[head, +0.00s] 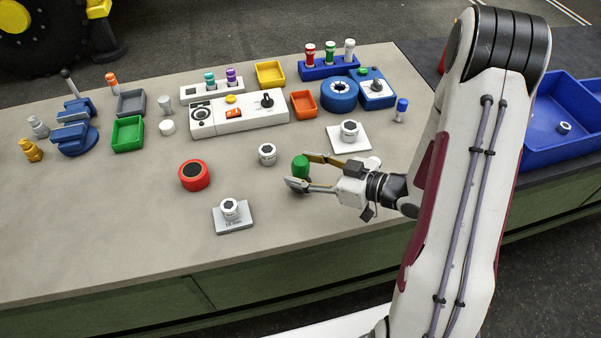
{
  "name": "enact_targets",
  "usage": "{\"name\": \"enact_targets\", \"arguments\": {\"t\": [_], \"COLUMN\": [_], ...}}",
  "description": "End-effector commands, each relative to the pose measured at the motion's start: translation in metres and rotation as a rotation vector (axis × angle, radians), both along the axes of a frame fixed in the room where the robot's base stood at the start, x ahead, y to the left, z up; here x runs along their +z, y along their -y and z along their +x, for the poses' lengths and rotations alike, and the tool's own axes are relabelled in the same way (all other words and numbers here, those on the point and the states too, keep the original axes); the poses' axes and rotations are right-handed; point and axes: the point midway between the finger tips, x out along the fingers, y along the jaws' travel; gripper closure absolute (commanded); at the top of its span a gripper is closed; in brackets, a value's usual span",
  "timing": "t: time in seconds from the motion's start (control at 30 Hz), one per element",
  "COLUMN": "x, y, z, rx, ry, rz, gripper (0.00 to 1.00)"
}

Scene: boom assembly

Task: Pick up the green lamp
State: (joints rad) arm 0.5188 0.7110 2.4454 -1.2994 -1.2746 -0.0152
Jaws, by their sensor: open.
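A green cylinder (301,166), which looks like the green lamp, stands upright on the bench near its middle. My gripper (298,171) comes in from the right, low over the bench. Its two fingers are spread, one on the far side of the green cylinder and one on the near side. The cylinder is at the fingertips, and I cannot tell whether either finger touches it. Another small green-topped piece (331,47) stands in the blue rack at the back.
A silver socket (267,154) and a red ring (194,176) lie left of my gripper. A socket on a grey plate (233,219) is nearer the front. A white plate (341,140) with a socket is just behind. The front right bench is clear.

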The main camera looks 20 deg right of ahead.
Motion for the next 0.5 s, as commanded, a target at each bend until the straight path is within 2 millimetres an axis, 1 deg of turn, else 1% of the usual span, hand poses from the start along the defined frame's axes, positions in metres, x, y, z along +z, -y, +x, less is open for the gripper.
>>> {"name": "enact_targets", "arguments": {"t": [0.03,0.2,0.5], "x": [-0.0014,-0.0036,-0.0038], "y": [-0.0034,-0.0081,-0.0086], "z": [0.0022,0.0074,0.0083], "rx": [0.003,0.001,0.000], "ry": [-0.001,0.000,0.000], "rz": [0.001,0.000,0.000], "gripper": [0.50,0.50,0.50]}}
